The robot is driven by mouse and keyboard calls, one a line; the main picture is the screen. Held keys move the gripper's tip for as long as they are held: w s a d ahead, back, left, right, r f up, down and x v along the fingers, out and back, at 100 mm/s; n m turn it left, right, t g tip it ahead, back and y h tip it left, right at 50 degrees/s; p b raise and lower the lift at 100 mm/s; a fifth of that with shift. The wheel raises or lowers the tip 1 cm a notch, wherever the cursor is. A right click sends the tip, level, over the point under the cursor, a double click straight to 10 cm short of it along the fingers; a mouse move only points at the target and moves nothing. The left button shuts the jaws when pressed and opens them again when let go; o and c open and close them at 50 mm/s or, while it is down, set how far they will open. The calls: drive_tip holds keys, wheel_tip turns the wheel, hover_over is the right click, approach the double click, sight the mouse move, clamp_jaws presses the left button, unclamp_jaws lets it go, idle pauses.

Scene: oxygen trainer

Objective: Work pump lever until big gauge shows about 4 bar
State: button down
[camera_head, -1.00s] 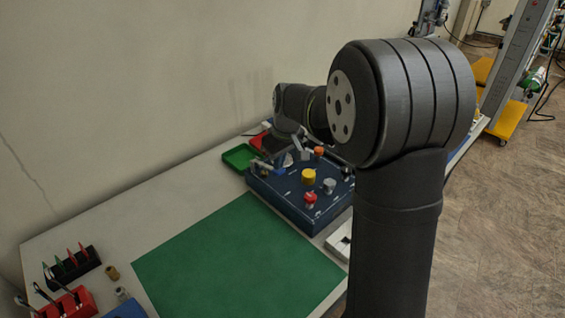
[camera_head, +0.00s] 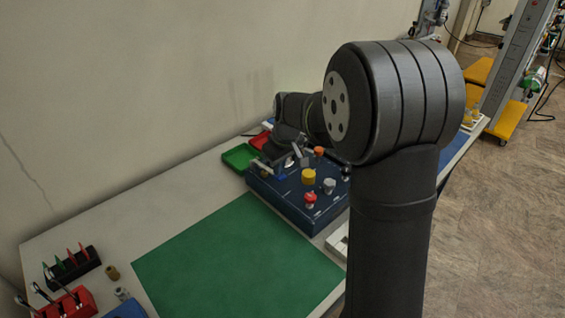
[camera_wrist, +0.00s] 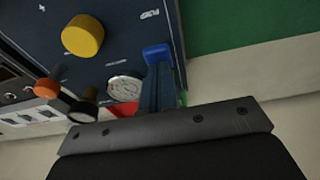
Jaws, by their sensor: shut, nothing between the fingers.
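The blue trainer box (camera_head: 288,205) stands at the back of the bench, with knobs on its top. My gripper (camera_wrist: 157,52) is shut and empty; its narrow fingers with blue tips point at the box's top panel in the wrist view. In the head view it is low over the box's back left part, partly hidden by my wrist. A thin grey bar, likely the pump lever (camera_head: 261,166), shows beside it at the box's left edge; I cannot tell whether they touch. A round white gauge (camera_wrist: 124,88) lies just left of the fingers in the wrist view. Its reading is too small to make out.
A yellow knob (camera_head: 309,176), red knob (camera_head: 310,198), grey knob (camera_head: 329,186) and orange knob (camera_head: 319,151) rise from the panel. A green tray (camera_head: 239,157) lies left of the box. The green mat (camera_head: 235,260) in front is clear. Tool racks stand at front left.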

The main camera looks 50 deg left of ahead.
drive_tip(key=shift+x, duration=0.85)
drive_tip(key=shift+d, duration=0.2)
drive_tip(key=shift+r, duration=0.15)
drive_tip(key=shift+a+v, duration=0.2)
drive_tip(key=shift+v, duration=0.65)
drive_tip(key=shift+a+v, duration=0.15)
drive_tip(key=shift+v, duration=0.75)
drive_tip(key=shift+d+x, duration=0.2)
drive_tip(key=shift+x, duration=0.7)
drive_tip(key=shift+d+x, duration=0.15)
drive_tip(key=shift+x, duration=0.75)
drive_tip(key=shift+a+v, duration=0.2)
drive_tip(key=shift+v, duration=0.7)
drive_tip(key=shift+a+v, duration=0.15)
drive_tip(key=shift+v, duration=0.75)
